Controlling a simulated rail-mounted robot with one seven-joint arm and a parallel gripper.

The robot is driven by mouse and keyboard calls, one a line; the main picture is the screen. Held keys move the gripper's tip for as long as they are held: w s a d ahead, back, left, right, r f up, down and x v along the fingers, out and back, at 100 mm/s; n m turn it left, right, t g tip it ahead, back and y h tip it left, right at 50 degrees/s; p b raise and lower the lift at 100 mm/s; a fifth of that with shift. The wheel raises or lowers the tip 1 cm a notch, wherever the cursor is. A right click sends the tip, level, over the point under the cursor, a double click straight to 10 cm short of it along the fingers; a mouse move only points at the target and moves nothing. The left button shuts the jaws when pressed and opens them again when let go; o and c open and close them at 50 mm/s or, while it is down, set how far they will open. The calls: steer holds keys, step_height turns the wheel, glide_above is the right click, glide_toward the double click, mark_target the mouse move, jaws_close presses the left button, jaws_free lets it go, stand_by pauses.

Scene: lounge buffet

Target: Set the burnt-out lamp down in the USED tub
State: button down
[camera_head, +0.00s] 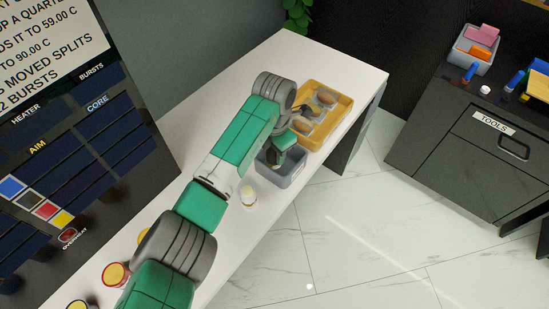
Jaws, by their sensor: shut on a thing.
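My gripper (273,158) is at the far part of the white counter, over the grey tub (291,179). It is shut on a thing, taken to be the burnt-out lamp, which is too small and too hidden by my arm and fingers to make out. The grey tub stands at the counter's right edge, partly covered by my gripper. I cannot read a USED label on it. I cannot tell whether the held thing is above the tub's rim or inside it.
A yellow tray (345,107) with several dark rounded items lies just beyond the grey tub. A dark panel (70,130) borders the left. A black TOOLS cabinet (470,145) stands across the floor.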

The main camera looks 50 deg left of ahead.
mark_target(275, 159)
step_height(275, 159, down, 4)
steer(key=shift+r+b, duration=0.25)
steer(key=shift+b, duration=0.2)
steer(key=c, duration=0.9)
jaws_free()
steer(key=shift+c, duration=0.2)
step_height(275, 159, up, 12)
steer(key=p, duration=0.3)
steer(key=shift+r, duration=0.1)
